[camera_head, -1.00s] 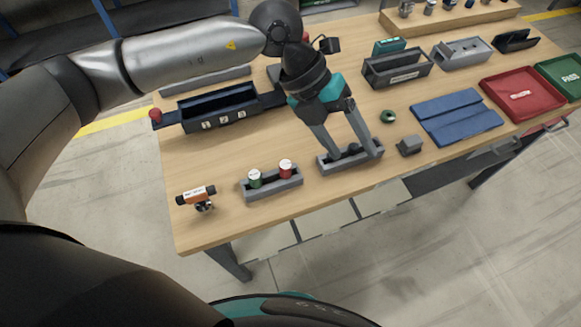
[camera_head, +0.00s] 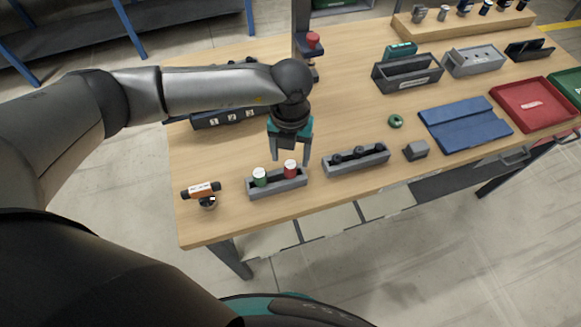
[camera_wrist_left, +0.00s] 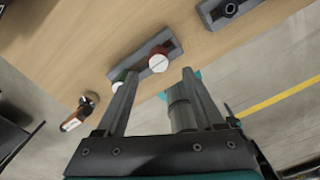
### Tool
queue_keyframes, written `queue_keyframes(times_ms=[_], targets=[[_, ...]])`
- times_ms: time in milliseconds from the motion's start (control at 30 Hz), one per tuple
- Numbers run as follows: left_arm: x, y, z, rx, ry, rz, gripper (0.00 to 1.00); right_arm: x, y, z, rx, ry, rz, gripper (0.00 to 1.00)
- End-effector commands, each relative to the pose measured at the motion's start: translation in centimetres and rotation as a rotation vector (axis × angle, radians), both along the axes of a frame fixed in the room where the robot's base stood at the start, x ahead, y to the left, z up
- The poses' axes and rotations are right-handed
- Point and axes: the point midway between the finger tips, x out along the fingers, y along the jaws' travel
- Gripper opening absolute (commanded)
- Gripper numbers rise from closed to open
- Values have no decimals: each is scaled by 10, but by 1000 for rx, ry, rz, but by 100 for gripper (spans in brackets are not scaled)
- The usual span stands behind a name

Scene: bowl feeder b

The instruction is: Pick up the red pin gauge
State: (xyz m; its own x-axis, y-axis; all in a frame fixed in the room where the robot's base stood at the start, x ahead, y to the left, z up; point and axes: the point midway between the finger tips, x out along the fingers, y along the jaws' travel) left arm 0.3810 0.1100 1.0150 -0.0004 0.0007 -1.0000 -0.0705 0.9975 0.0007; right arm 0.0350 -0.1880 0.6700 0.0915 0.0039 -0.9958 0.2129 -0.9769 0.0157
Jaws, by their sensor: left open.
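The red pin gauge (camera_head: 290,170) stands upright in a grey holder (camera_head: 263,191), its white top facing up. A green pin gauge (camera_head: 260,178) stands beside it on the left in the same holder. My left gripper (camera_head: 291,158) is open, its fingers pointing down just above and behind the red pin gauge. In the left wrist view the red pin gauge (camera_wrist_left: 158,62) lies beyond and between the open fingers (camera_wrist_left: 155,80), and nothing is held. The green pin gauge (camera_wrist_left: 118,82) is partly hidden by a finger there. My right gripper does not show.
A second grey holder (camera_head: 374,162) with dark pieces stands to the right, near a small grey block (camera_head: 416,150). A blue mat (camera_head: 452,139) and red tray (camera_head: 550,114) lie further right.

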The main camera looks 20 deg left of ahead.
Motion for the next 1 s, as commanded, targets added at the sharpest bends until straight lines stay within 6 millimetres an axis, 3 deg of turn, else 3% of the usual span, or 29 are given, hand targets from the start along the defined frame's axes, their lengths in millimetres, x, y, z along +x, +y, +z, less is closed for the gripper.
queue_keyframes(times_ms=[233,533,867,1000], targets=[[2,1,-15,1,1,1,70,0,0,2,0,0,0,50],[6,2,-52,0,1,-1,70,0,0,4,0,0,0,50],[6,2,-58,0,-1,-1,70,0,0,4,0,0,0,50],[6,2,-58,-1,0,-1,55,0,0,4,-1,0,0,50]])
